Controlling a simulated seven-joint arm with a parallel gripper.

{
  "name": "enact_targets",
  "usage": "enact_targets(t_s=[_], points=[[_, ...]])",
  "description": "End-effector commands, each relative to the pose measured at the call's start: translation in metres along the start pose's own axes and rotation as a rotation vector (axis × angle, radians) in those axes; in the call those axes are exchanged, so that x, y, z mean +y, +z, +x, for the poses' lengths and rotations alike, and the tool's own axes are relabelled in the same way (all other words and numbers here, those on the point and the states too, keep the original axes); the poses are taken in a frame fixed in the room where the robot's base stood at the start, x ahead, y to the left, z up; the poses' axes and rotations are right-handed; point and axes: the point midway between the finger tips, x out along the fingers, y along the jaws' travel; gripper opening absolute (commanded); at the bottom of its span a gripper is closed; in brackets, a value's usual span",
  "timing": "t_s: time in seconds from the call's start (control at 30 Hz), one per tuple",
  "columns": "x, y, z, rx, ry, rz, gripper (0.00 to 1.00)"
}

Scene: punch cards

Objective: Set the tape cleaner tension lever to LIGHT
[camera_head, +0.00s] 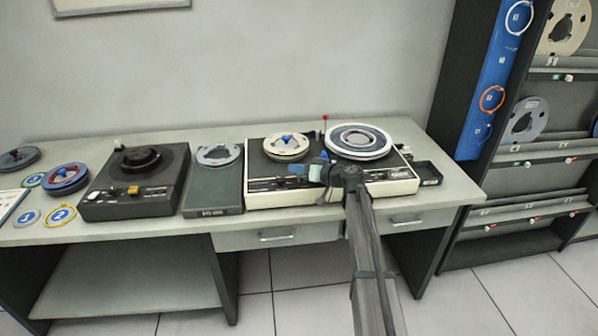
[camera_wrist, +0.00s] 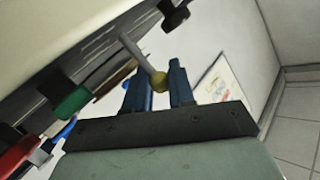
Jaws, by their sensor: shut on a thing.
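The cream-edged reel machine (camera_head: 397,188) stands on the bench, with my gripper (camera_head: 318,172) at its front panel. In the wrist view, a pale lever (camera_wrist: 137,54) with a yellow ball knob (camera_wrist: 158,81) comes down from the panel. The knob sits between the two blue fingers of my gripper (camera_wrist: 154,90), which is shut on it. My gripper hides part of the front panel in the head view. I cannot read any LIGHT marking or tell the lever's setting.
Green (camera_wrist: 72,103) and red (camera_wrist: 18,155) controls and a dark knob (camera_wrist: 174,16) lie near my gripper. A dark reel machine (camera_head: 133,203) and a grey unit (camera_head: 213,192) stand to the left. A small black box (camera_head: 427,173) stands to the right.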

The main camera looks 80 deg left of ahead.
Motion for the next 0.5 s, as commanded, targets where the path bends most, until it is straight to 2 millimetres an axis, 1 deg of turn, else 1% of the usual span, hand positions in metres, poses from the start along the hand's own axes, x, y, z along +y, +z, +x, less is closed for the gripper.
enact_targets(t_s=[0.2, 0.5], points=[[0.0, -0.0005, 0.0037, -0.051, 0.009, 0.053, 0.0], [-0.0002, 0.0001, 0.0036, -0.055, 0.01, 0.058, 0.0]])
